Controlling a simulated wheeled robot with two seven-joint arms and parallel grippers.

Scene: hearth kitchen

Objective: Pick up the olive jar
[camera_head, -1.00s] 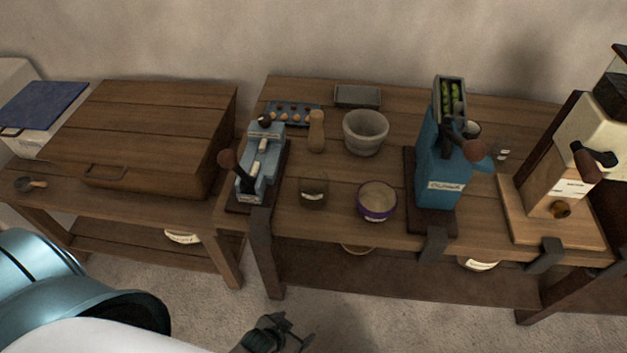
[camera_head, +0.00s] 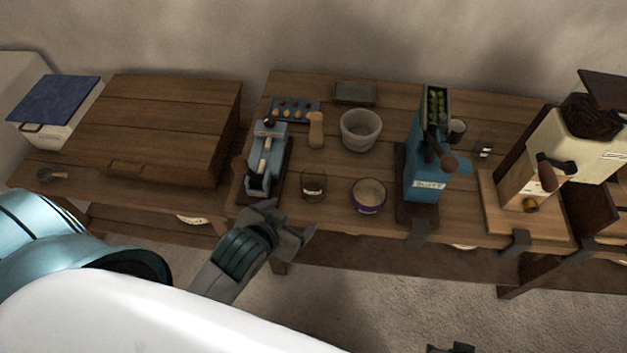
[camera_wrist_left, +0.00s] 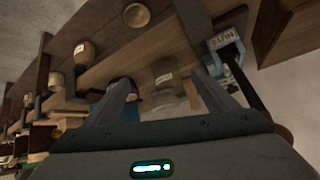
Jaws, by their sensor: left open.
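A small see-through, dark olive-tinted glass jar (camera_head: 313,186) with a pale label stands near the front edge of the bench; I take it as the olive jar. In the left wrist view the jar (camera_wrist_left: 165,78) shows beyond and between the fingers. My left gripper (camera_head: 290,218) is open and empty, in front of and to the left of the jar, apart from it. Its fingers also show in the left wrist view (camera_wrist_left: 163,98). A dark tip at the bottom edge looks like part of my right gripper (camera_head: 450,348); its jaws are not clear.
A blue-grey lever device (camera_head: 265,165) stands left of the jar, a purple-rimmed bowl (camera_head: 369,196) close on its right. A stone mortar (camera_head: 360,130) and a wooden pestle (camera_head: 316,130) are behind. A tall blue machine (camera_head: 428,165) stands further right.

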